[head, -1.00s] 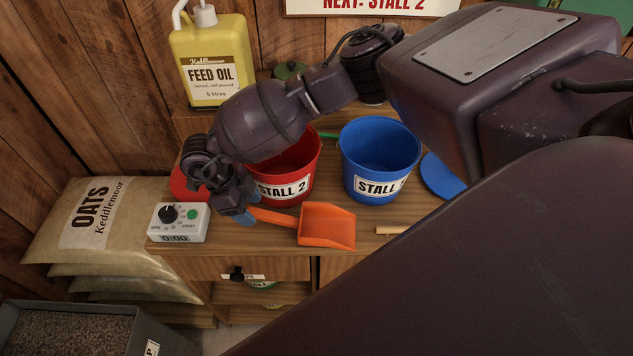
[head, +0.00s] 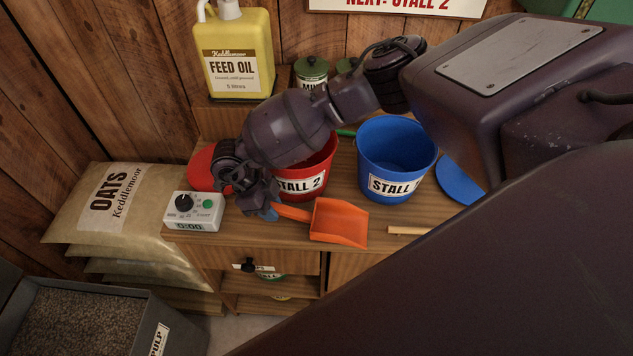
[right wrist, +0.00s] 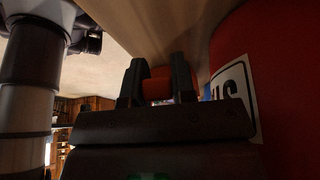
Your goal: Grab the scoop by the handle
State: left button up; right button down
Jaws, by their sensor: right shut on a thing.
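The orange scoop (head: 340,222) lies on the wooden bench top in front of the buckets. Its pan points right and its handle (head: 293,213) points left. My right gripper (head: 271,213) is at the left end of the handle. In the right wrist view the two fingers (right wrist: 159,84) are shut with the orange handle (right wrist: 157,88) between them. The end of the handle is hidden by the gripper in the head view. I cannot tell whether the scoop is lifted off the bench. My left gripper is in neither view.
A red bucket (head: 318,172) stands just behind the gripper, partly hidden by my arm. A blue bucket (head: 397,160) stands to its right. A timer box (head: 194,212) is close on the left. A wooden stick (head: 408,231) lies right of the scoop.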

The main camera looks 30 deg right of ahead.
jog(key=shift+r, duration=0.1)
jog(key=shift+s+a+r, duration=0.2)
notch_tip(320, 180, up, 6)
jog(key=r+b, duration=0.1)
jog(key=s+a+b, duration=0.1)
jog(key=s+a, duration=0.4)
jog(key=s, duration=0.3)
jog(key=s+a+b, duration=0.1)
jog(key=s+a, duration=0.4)
jog(key=s, duration=0.3)
jog(key=shift+a+f+b, duration=0.25)
jog(key=shift+a+b, duration=0.15)
jog(key=shift+s, duration=0.1)
